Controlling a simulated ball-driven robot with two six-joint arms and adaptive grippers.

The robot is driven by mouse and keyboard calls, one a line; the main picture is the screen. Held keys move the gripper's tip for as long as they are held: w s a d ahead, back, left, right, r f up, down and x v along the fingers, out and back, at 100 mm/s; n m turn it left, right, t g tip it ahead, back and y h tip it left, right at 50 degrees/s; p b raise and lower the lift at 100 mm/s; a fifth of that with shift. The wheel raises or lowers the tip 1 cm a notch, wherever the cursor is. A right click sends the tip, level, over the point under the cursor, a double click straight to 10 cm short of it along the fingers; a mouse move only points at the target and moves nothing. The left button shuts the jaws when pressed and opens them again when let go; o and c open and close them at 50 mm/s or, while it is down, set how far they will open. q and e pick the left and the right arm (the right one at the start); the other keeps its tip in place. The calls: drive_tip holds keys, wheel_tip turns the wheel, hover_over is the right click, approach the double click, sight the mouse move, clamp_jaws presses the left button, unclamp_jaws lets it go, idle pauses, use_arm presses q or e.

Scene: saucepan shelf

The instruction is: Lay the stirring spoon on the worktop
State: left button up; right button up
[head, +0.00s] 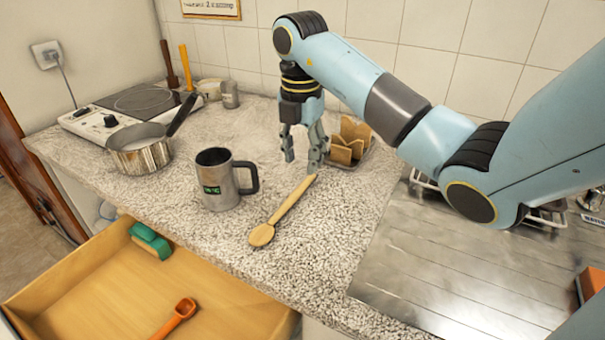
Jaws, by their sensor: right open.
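The stirring spoon (283,213), wooden and light brown, lies on the speckled worktop (220,258). Its bowl points to the front left and its handle to the back right. My right gripper (303,165) points down just behind the handle end. Its fingers are apart with nothing between them, and the spoon lies free of them as far as I can see. My left gripper is not in view.
A steel mug (220,182) stands left of the spoon. A saucepan (140,152) stands farther left, near a hotplate (140,99). Bread-like slices (343,150) sit in a rack behind the gripper. An open drawer (90,290) is at front left; a metal drainboard (450,285) is at right.

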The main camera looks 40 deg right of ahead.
wheel_tip(320, 180, up, 6)
drive_tip(key=p, duration=0.4)
drive_tip(key=shift+a, duration=0.1)
